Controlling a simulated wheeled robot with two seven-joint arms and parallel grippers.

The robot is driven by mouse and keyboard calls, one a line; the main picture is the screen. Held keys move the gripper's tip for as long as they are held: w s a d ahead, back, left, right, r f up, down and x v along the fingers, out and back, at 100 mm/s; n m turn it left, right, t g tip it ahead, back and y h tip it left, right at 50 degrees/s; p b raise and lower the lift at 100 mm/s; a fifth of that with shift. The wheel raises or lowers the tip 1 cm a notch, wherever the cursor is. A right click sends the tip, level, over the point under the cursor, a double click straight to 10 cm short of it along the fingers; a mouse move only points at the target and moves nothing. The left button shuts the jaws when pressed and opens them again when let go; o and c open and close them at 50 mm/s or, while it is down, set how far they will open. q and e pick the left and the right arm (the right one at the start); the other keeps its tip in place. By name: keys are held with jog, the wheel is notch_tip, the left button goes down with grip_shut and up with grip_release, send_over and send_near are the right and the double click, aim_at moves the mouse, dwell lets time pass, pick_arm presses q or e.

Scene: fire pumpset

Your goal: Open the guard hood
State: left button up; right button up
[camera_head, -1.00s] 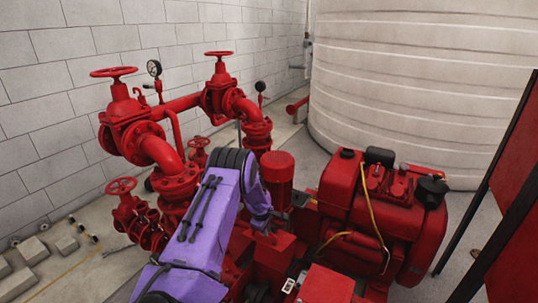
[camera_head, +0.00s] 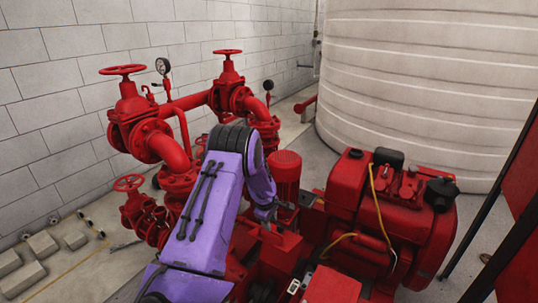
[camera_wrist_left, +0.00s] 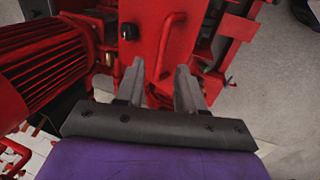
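A red boxy cover (camera_head: 278,243), which looks like the guard hood, sits low between the pump pipework and the red engine (camera_head: 385,215). My left gripper (camera_head: 270,213) is just above and behind it, partly hidden by my purple forearm. In the left wrist view, the left gripper (camera_wrist_left: 158,82) has its two grey fingers apart, with a gap between them. A red plate-like part (camera_wrist_left: 152,35) lies beyond the fingertips. I cannot tell whether the fingers touch it. The right gripper is not in view.
A ribbed red motor (camera_head: 286,172) stands close behind the gripper and shows at left in the left wrist view (camera_wrist_left: 45,70). Red valves and pipes (camera_head: 160,140) stand at left. A large pale tank (camera_head: 420,80) fills the back right.

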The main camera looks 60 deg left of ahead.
pick_arm(q)
jog(key=v, duration=0.4)
jog(key=shift+r, duration=0.1)
dwell(0.4)
